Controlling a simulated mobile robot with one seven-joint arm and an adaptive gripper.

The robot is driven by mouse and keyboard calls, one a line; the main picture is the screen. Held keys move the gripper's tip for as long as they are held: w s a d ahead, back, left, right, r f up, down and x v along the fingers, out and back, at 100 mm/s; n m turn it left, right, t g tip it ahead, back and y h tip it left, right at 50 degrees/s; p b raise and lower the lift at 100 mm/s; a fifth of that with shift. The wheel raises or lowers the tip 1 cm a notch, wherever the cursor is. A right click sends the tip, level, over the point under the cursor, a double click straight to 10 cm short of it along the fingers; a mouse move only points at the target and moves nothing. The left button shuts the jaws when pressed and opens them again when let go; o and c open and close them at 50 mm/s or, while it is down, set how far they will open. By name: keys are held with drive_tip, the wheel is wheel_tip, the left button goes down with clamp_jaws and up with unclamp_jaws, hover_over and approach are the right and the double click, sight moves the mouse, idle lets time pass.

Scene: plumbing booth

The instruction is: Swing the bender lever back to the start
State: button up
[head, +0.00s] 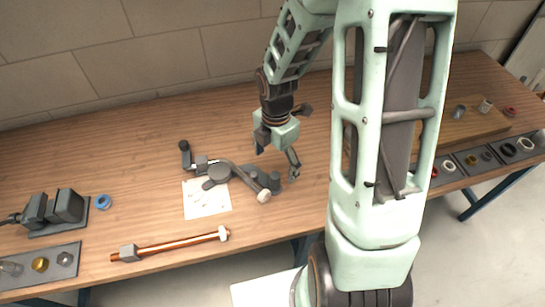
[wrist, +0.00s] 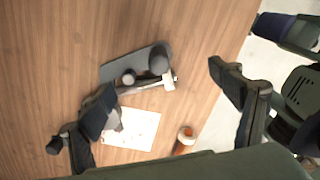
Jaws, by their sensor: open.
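The dark grey pipe bender (head: 219,173) lies on the wooden workbench, partly over a white sheet (head: 207,200). One of its arms runs left to an upright dark grip (head: 184,147). Another runs lower right to a pale-ended part (head: 263,196); I cannot tell surely which is the lever. My gripper (head: 277,163) is open and empty, fingers pointing down, just right of and behind the bender. In the wrist view my gripper (wrist: 165,92) has its fingers wide apart; a grey plate with dark posts (wrist: 140,62) shows beyond, and the left finger hides part of the tool.
A copper pipe (head: 175,245) with a pale end fitting lies near the front edge. A dark vise-like block (head: 55,208), a blue ring (head: 103,202) and a parts tray (head: 40,268) are at left. A wooden board (head: 460,122) and a tray stand at right. Bench behind the bender is clear.

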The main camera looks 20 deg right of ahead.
sight(275, 175)
drive_tip(key=shift+w+f+b, duration=0.1)
drive_tip(key=shift+f+b, duration=2.8)
drive_tip(key=shift+f, duration=0.95)
drive_tip(key=c, duration=1.5)
drive_tip(key=shift+w+d+n+p, duration=0.3)
drive_tip(key=shift+w+n+p, duration=0.15)
drive_tip(key=shift+w, duration=0.2)
drive_tip(key=shift+w+d+n+p, duration=0.35)
drive_tip(key=shift+w+n, duration=0.1)
drive_tip(key=shift+w, duration=0.2)
